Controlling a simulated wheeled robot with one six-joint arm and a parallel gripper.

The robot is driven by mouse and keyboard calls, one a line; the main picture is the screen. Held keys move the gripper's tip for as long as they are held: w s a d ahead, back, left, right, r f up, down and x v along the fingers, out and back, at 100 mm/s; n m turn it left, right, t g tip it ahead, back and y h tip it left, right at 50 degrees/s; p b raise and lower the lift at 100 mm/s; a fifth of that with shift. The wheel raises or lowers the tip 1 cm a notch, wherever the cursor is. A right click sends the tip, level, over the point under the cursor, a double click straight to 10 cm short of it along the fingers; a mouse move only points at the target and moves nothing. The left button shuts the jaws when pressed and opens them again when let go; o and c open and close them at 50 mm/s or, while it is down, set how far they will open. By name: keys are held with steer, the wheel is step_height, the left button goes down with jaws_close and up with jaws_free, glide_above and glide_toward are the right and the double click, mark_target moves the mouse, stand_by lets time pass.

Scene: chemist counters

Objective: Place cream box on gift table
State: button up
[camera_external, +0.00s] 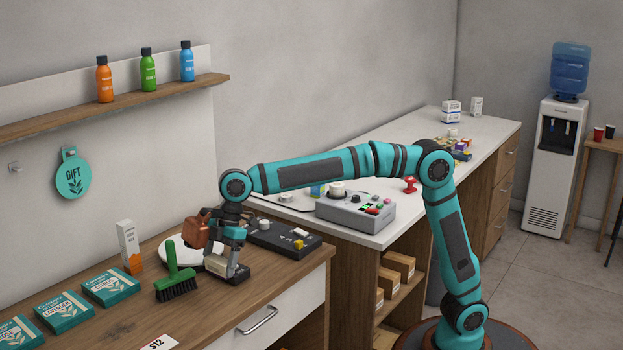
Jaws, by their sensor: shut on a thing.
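A tall white carton with an orange lower part (130,247) stands upright at the back of the wooden counter (205,308). It looks like the cream box, but its label is too small to read. My gripper (208,236) is over the counter, right of the carton and apart from it. It is shut, apparently on a reddish-brown block (194,232) at its left side. The arm partly hides the fingertips, so the grip itself is unclear. A teal GIFT sign (73,174) hangs on the wall above this counter.
A green brush (175,271) stands just left of my gripper. A white round plate (167,248) lies behind it. A dark device (283,240) and a grey control box (355,211) are to the right.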

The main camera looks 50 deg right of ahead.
mark_target(220, 306)
steer(key=shift+f, duration=5)
steer(key=shift+f, duration=0.1)
steer(key=o, duration=1)
steer(key=shift+c, duration=0.2)
steer(key=v, duration=1.2)
steer(key=shift+d, duration=0.15)
